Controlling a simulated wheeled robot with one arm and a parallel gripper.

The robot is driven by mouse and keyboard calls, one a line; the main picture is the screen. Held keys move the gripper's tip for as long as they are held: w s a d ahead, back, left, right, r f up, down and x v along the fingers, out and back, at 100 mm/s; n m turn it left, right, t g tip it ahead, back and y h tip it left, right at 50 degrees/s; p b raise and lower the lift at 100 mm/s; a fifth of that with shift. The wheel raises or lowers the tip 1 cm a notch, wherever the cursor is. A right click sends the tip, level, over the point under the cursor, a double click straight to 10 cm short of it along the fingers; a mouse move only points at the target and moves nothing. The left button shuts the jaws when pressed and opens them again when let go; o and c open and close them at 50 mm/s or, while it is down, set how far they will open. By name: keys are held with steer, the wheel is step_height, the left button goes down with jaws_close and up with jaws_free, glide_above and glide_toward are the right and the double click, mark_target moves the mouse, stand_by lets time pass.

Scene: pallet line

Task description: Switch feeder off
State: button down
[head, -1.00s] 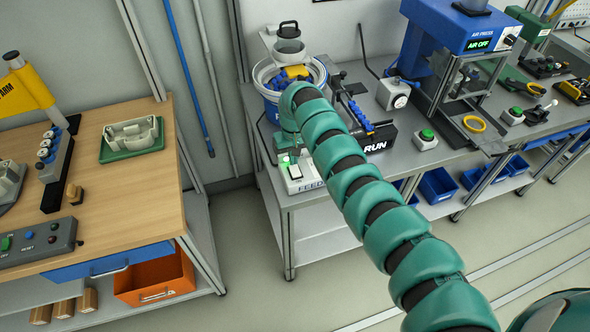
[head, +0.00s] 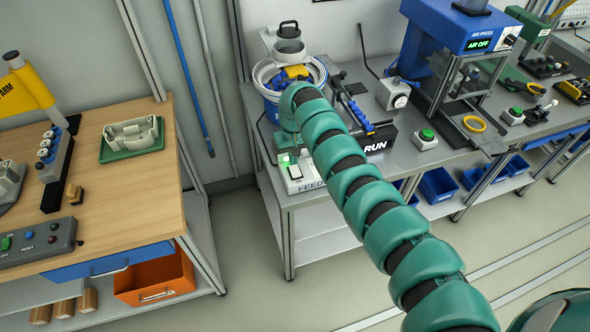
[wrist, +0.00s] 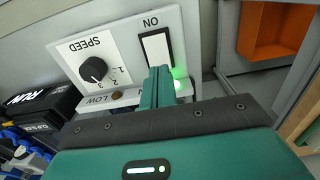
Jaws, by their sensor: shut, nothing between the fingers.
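The feeder's control box (head: 301,184) stands at the left front corner of the grey bench, with a lit green lamp. In the wrist view its white panel (wrist: 125,45) carries a rocker switch (wrist: 154,48) marked ON, a lit green lamp (wrist: 179,84) and a black SPEED knob (wrist: 93,69). My gripper (wrist: 160,72) is shut and empty, its fingertips over the lower end of the switch. I cannot tell whether they touch it. The feeder bowl (head: 265,75) is behind my arm, partly hidden. A black sign (head: 376,146) reads RUN.
An air press (head: 465,35) showing AIR OFF and a green push button (head: 427,135) are farther right on the bench. A wooden table (head: 130,185) is at the left, with an orange bin (head: 155,282) below. Clear floor lies in front.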

steer(key=shift+f+b, duration=0.6)
steer(key=shift+f, duration=0.3)
stand_by(0.4)
steer(key=shift+r+p, duration=0.8)
steer(key=shift+r, duration=2.75)
